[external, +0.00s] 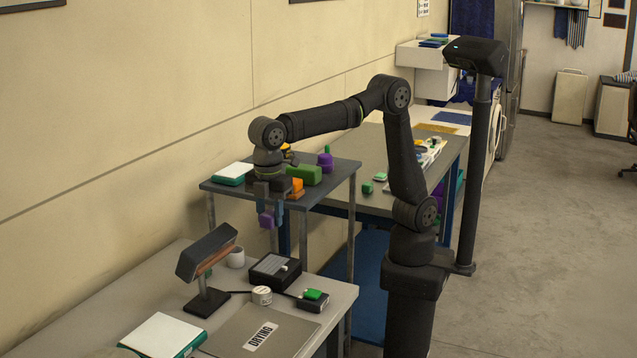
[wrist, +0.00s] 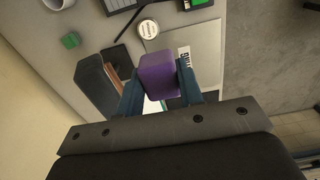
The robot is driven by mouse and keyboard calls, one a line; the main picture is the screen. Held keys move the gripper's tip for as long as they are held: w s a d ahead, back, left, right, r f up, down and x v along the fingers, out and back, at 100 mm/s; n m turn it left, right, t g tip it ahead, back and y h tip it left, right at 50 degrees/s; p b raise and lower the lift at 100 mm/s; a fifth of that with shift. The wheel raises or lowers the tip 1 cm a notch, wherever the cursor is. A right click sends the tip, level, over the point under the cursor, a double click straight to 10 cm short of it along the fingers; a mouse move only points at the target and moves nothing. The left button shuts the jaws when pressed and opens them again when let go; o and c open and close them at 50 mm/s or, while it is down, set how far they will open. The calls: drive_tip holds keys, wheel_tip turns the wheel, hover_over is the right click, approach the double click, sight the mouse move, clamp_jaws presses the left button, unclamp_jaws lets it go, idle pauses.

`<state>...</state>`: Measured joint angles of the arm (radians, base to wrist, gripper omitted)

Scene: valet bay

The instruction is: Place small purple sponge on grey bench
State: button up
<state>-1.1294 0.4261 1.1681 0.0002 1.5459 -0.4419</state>
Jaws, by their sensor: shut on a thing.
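The small purple sponge (external: 267,220) is held between the blue fingers of my gripper (external: 269,214), above the near grey bench (external: 345,296) by its far end. In the wrist view the purple sponge (wrist: 158,75) sits between both fingers of my gripper (wrist: 159,82), which are shut on it. It hangs in the air, apart from the bench top. In the wrist view the grey bench (wrist: 215,45) lies below, with part of it hidden by the sponge and the gripper.
The near bench carries a dark lamp (external: 207,255), a white mug (external: 236,258), a black box (external: 274,268), a round tin (external: 262,295) and a grey board (external: 262,333) labelled DRYING. A dark raised shelf (external: 333,171) holding several coloured blocks stands behind my gripper.

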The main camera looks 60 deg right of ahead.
wheel_tip(320, 180, down, 12)
hover_over(283, 327)
wheel_tip(283, 327, down, 7)
drive_tip(key=shift+f, duration=1.95)
drive_tip(key=shift+d+f, duration=0.1)
drive_tip(key=shift+f, duration=0.05)
drive_tip(key=o, duration=0.9)
drive_tip(key=shift+o, duration=0.2)
wheel_tip(283, 327, up, 11)
drive_tip(key=shift+o, duration=1.4)
drive_tip(key=shift+r, duration=0.7)
